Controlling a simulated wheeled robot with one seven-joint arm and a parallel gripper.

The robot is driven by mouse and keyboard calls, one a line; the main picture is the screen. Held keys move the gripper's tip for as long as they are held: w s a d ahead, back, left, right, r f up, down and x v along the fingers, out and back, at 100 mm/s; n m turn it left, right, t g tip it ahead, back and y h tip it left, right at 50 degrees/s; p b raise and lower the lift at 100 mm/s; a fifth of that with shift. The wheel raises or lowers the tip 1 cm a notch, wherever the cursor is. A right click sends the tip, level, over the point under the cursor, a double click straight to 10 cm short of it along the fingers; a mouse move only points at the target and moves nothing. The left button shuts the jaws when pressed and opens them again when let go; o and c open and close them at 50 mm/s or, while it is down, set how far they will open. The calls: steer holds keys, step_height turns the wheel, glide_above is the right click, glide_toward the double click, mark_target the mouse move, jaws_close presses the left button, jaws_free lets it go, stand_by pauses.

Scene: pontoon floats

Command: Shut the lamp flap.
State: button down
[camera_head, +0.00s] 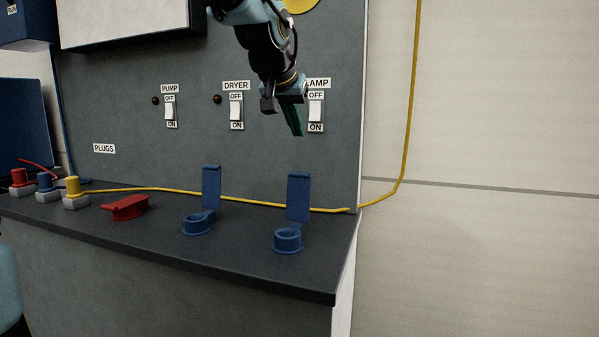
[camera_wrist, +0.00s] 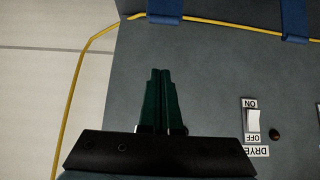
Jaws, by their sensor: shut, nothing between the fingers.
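Two blue sockets with raised flaps stand on the dark counter (camera_head: 180,236). The right one, below the LAMP switch (camera_head: 316,111), has a round ring (camera_head: 288,241) with its flap (camera_head: 298,197) upright behind it, so it is open. No label on it can be read. In the wrist view part of this flap (camera_wrist: 165,9) shows at the top edge. The other blue flap (camera_head: 211,188) also stands upright, below the DRYER switch (camera_head: 236,111). My gripper (camera_head: 298,133) is shut and empty, in front of the panel, above the right flap and apart from it.
A red capped socket (camera_head: 126,207) lies low on the counter, with several coloured plugs (camera_head: 74,192) at the left. A yellow cable (camera_head: 160,189) runs along the counter behind the flaps and up the wall at right. The PUMP switch (camera_head: 170,110) is left on the panel.

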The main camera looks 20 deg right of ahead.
steer(key=p, duration=0.2)
glide_above(299, 197)
steer(key=w+d, duration=0.4)
step_height(299, 197, down, 7)
steer(key=shift+s+a+f, duration=0.45)
steer(key=shift+s+a, duration=0.25)
steer(key=shift+a, duration=0.1)
steer(key=shift+s+a+f, duration=0.45)
steer(key=shift+s+a, duration=0.25)
steer(key=shift+a, duration=0.05)
steer(key=shift+f+b, duration=0.15)
steer(key=shift+b, duration=0.35)
steer(key=shift+s+a+b, duration=0.1)
steer(key=shift+s+b, duration=0.05)
steer(key=shift+b, duration=0.3)
